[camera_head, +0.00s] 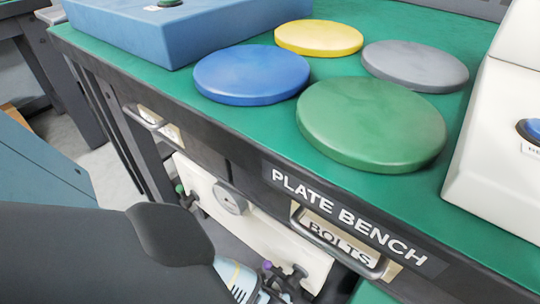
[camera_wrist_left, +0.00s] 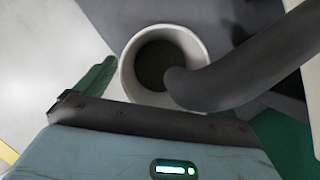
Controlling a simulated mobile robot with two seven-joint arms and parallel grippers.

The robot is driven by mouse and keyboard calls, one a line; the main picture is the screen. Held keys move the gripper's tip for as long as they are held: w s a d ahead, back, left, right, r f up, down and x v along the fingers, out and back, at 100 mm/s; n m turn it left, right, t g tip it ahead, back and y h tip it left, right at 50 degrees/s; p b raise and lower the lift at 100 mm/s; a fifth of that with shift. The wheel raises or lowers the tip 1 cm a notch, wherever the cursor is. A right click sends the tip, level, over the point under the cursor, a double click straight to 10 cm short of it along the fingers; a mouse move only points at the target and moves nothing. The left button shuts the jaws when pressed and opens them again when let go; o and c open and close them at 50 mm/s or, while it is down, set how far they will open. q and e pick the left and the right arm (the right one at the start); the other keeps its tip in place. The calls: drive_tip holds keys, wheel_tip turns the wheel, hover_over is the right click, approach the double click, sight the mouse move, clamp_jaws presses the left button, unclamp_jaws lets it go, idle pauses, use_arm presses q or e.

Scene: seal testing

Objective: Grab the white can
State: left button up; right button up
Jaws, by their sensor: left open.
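A white, round, open-topped thing (camera_wrist_left: 128,70) that looks like the white can shows in the left wrist view, seen from above with a dark inside. A thick dark curved tube or arm part (camera_wrist_left: 240,70) reaches across its right rim. My left gripper (camera_wrist_left: 150,112) is open just below the rim in that picture. I cannot tell whether it touches the can. Its fingertips are hard to make out. In the head view my left arm comes in from the lower left, and its pale wrist (camera_head: 236,280) is cut by the bottom edge. No white can is clear there. My right gripper is not in view.
A bench (camera_head: 470,240) labelled PLATE BENCH carries blue (camera_head: 251,74), yellow (camera_head: 318,37), grey (camera_head: 414,65) and green (camera_head: 371,122) discs. A blue box (camera_head: 185,35) and a white machine (camera_head: 495,150) stand on it. A white panel (camera_head: 255,235) with a gauge and a drawer handle front my arm.

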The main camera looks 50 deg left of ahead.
use_arm(q)
drive_tip(key=shift+w+a+f, duration=0.1)
drive_tip(key=shift+f, duration=0.3)
drive_tip(key=shift+r, duration=0.1)
drive_tip(key=shift+c, duration=0.6)
drive_tip(key=c, duration=0.9)
drive_tip(key=shift+c, duration=0.3)
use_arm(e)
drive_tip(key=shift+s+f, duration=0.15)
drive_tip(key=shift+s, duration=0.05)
